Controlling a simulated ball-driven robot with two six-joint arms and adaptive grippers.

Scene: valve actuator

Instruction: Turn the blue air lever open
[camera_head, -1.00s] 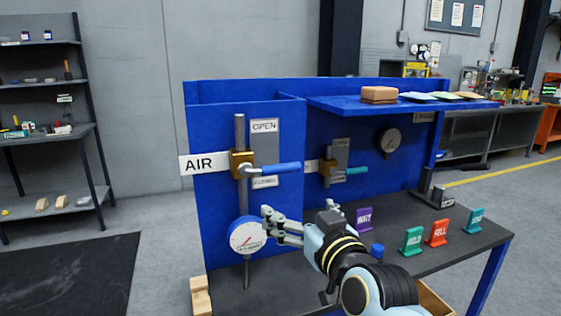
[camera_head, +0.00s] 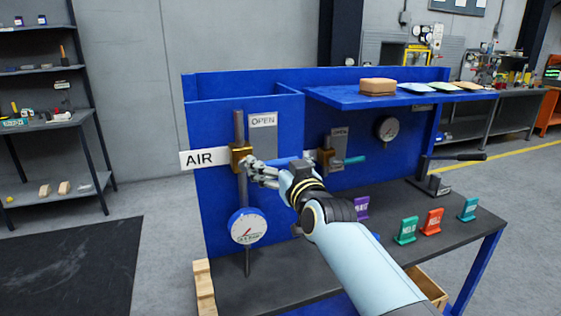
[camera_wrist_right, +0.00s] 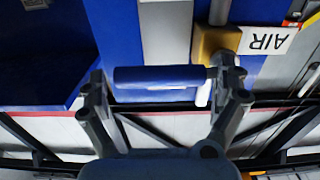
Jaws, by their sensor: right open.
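The blue air lever (camera_head: 281,162) extends sideways to the right from the brass valve (camera_head: 241,157) on the vertical pipe, beside the AIR label (camera_head: 203,159). My right gripper (camera_head: 256,172) is in front of it and hides much of the handle. In the right wrist view the blue lever (camera_wrist_right: 160,77) lies horizontally across the space between the spread fingers of my open right gripper (camera_wrist_right: 163,85). One finger is near each end of the handle; contact cannot be told. The OPEN plate (camera_head: 263,121) is above the lever. My left gripper is not in view.
A gauge (camera_head: 247,227) is below the valve. A teal lever (camera_head: 354,160) and a second gauge (camera_head: 386,129) are farther right on the blue panel. A shelf holding a tan block (camera_head: 378,86) overhangs the bench. Several coloured signs stand on the dark bench top (camera_head: 285,285).

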